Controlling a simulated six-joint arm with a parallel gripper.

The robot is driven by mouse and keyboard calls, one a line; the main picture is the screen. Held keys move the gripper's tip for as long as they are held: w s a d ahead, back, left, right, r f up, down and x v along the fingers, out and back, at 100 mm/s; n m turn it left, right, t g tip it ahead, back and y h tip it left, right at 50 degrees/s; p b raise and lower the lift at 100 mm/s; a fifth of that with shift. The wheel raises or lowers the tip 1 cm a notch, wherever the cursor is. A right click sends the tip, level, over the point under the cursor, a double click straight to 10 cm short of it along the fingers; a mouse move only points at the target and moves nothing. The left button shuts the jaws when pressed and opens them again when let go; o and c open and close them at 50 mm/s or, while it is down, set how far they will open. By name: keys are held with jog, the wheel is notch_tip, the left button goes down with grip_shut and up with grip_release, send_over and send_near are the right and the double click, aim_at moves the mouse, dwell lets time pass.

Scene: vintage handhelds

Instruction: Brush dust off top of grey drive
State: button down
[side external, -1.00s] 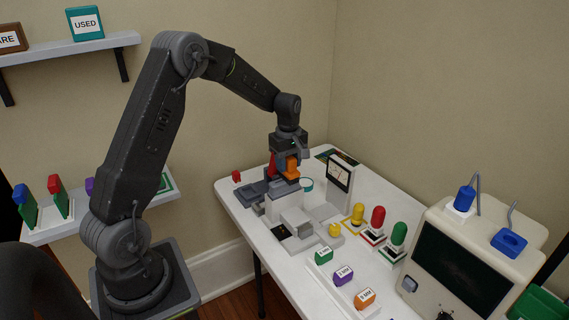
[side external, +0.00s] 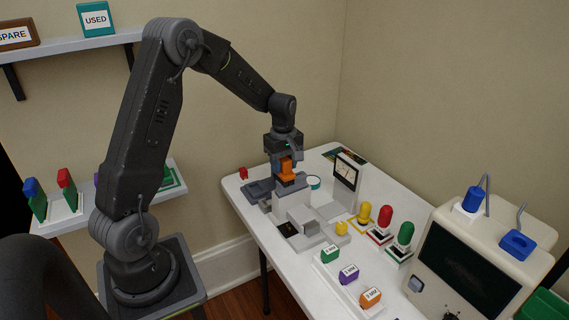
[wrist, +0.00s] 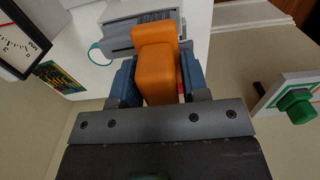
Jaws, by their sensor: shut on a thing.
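My gripper (wrist: 157,82) is shut on an orange block-like handle (wrist: 158,62), with one blue finger on each side of it. In the side view the orange handle (side external: 287,168) hangs under my gripper (side external: 286,174), upright or nearly so, just over the grey drive (side external: 293,204). The drive is a light grey box with a darker top, standing on the white table. In the wrist view a grey slotted housing (wrist: 120,38) shows behind the handle. The handle's lower end is hidden, so I cannot tell whether it touches the drive. No dust can be made out.
A meter (side external: 345,172) stands right of the drive. Yellow (side external: 364,213), red (side external: 382,220) and green (side external: 403,236) rounded pieces stand farther right. Labelled blocks (side external: 348,273) line the front. A cream monitor (side external: 463,262) fills the right end. A small red object (side external: 243,173) lies far left.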

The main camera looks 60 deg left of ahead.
jog(key=shift+w, duration=2)
jog(key=shift+r, duration=0.1)
jog(key=shift+s, duration=2.05)
jog(key=shift+f, duration=0.2)
jog(key=shift+w, duration=0.1)
jog(key=shift+w+r, duration=0.15)
jog(key=shift+w, duration=1.8)
jog(key=shift+s, duration=0.1)
jog(key=shift+s+f, duration=0.2)
jog(key=shift+s, duration=1.75)
